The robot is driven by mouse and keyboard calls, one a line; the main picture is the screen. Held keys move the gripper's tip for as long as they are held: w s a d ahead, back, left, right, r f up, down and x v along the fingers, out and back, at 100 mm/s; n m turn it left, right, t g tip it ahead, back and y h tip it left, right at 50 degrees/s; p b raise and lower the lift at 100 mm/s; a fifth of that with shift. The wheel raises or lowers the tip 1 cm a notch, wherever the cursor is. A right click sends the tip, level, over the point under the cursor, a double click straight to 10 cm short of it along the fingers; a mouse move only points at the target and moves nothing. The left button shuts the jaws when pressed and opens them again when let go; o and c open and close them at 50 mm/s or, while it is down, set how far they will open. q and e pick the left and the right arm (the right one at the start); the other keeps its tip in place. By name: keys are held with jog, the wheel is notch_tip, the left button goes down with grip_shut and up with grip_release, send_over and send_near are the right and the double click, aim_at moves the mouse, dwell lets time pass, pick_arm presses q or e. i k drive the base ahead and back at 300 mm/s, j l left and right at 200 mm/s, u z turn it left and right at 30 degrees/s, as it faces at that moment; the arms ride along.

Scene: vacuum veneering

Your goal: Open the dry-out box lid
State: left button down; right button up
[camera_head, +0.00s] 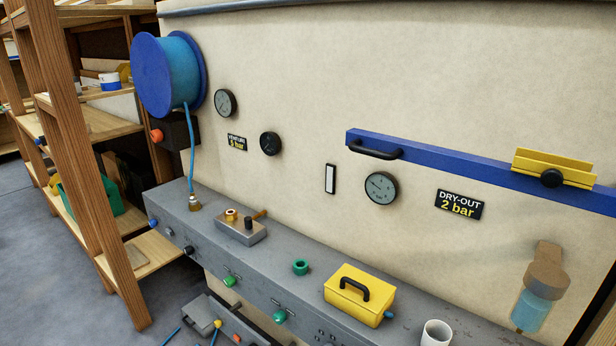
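A yellow box (345,308) stands on the grey bench ledge, below and to the left of the "DRY-OUT 2 bar" sign (459,205). I take it for the dry-out box, though I see no label on the box itself. Its yellow lid (372,278) looks closed. A black arched handle (355,288) shows on it. A small blue part (388,315) sits at its right end. Neither of my grippers is in view.
A white cup (436,334) stands right of the box, cut by the bottom edge. A green ring (300,267) and a grey block with fittings (239,231) lie left. A blue rail (450,166) crosses the wall above. A wooden shelf (90,125) stands left.

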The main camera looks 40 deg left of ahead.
aim_at(363, 290)
jog(key=u, duration=1.15)
